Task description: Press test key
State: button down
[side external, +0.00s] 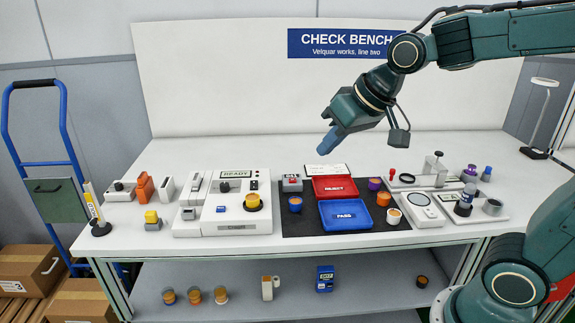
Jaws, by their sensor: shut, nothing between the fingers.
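A white test unit (262,218) with a small panel marked READY (235,174) stands left of the middle of the bench. A small blue key (222,208) sits on its front left, beside an orange and dark round piece (253,201) on the unit. I cannot read a label on the blue key, so I cannot tell if it is the test key. My gripper (323,151) is shut and empty. It hangs in the air above the back of the bench, right of the test unit, pointing down and left, and touches nothing.
Right of the unit, a dark mat (292,224) bears a red REJECT tray (335,196), a blue PASS tray (345,226) and several small pots. Gauges and white fixtures (422,218) stand farther right. Orange and yellow items stand at left. The bench's back strip is mostly clear.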

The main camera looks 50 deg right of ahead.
jog(key=w+a+f+m+t+y, duration=0.1)
jog(key=w+f, duration=0.1)
jog(key=w, duration=0.6)
jog(key=w+a+f+m, duration=0.1)
jog(key=w+a+f, duration=0.1)
jog(key=w, duration=0.6)
jog(key=m+y, duration=0.1)
send_over(225, 210)
notch_tip(225, 210, down, 8)
jog(key=shift+w+f+t, duration=0.15)
jog(key=shift+f+t, duration=0.2)
jog(key=shift+t, duration=0.05)
jog(key=shift+f, duration=0.15)
jog(key=shift+f, duration=4.25)
jog(key=shift+f, duration=0.85)
jog(key=shift+r, duration=0.8)
